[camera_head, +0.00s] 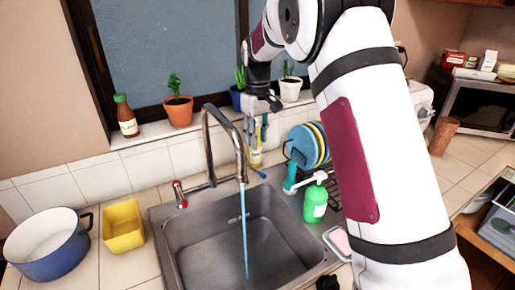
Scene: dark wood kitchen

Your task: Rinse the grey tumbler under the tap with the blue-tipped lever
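The tap (212,120) arches over the sink, and a blue-white stream of water (244,225) runs from its spout into the basin. A red-tipped lever (180,195) stands at the left of its base. The blue-tipped lever (261,173) is at the right. My gripper (258,132) points down above and behind the blue-tipped lever, near the window sill. Its fingers are small here, with a yellowish bottle (255,157) behind or between them, so its grip is unclear. I cannot make out a grey tumbler; my arm covers much of the right side.
The sink basin (205,245) looks empty. A yellow tub (123,228) and a blue pot (47,250) stand to its left. A green soap bottle (315,203) and a rack of plates (303,147) stand to its right. Potted plants (178,110) line the sill.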

